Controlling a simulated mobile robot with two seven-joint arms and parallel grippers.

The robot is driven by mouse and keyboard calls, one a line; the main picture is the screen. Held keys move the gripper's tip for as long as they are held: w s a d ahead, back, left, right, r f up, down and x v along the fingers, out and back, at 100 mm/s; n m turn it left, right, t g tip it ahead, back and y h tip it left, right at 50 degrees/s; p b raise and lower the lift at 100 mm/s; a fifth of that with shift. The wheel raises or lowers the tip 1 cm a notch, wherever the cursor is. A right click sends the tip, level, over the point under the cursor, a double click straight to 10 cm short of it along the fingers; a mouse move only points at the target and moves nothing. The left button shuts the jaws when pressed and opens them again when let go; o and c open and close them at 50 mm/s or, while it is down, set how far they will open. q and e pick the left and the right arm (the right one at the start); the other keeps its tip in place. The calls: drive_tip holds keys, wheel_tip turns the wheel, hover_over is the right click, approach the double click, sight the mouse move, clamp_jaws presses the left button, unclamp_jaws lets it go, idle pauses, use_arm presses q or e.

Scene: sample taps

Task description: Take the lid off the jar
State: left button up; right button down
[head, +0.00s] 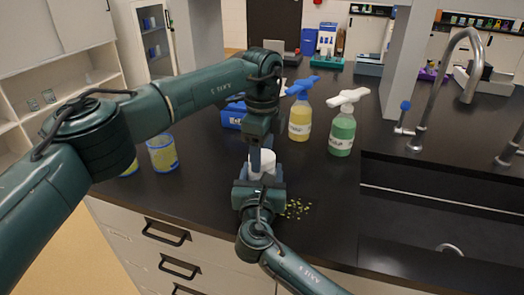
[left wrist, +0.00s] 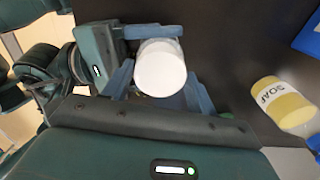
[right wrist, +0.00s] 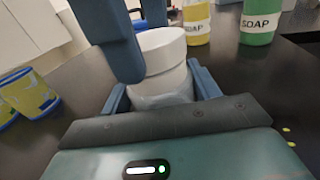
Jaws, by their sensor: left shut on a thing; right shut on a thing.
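The jar shows best in the right wrist view, upright, with a translucent body (right wrist: 165,92) and a wide white lid (right wrist: 163,48). The lid is on top of the jar. In the head view the lid (head: 262,168) is partly covered by my arms. My left gripper (head: 262,158) comes down from above, its blue fingers on both sides of the lid. In the left wrist view the lid (left wrist: 160,68) sits between those fingers. My right gripper (right wrist: 160,85) is shut around the jar body from the front, below the lid. I cannot see whether a gap exists under the lid.
A yellow soap bottle (head: 300,120) and a green soap bottle (head: 342,133) stand behind and to the right. Yellow-blue cups (head: 162,153) stand to the left. Small yellow-green bits (head: 297,208) lie on the counter beside the jar. A sink (head: 440,215) is at the right.

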use_arm(q)
drive_tip(key=shift+n, duration=0.3)
drive_tip(key=shift+r, duration=0.2)
idle(0.3)
drive_tip(key=shift+r, duration=0.9)
drive_tip(key=shift+r, duration=0.1)
drive_tip(key=shift+r, duration=1.9)
use_arm(e)
drive_tip(key=shift+c, duration=1.4)
unclamp_jaws()
drive_tip(key=shift+s, duration=0.1)
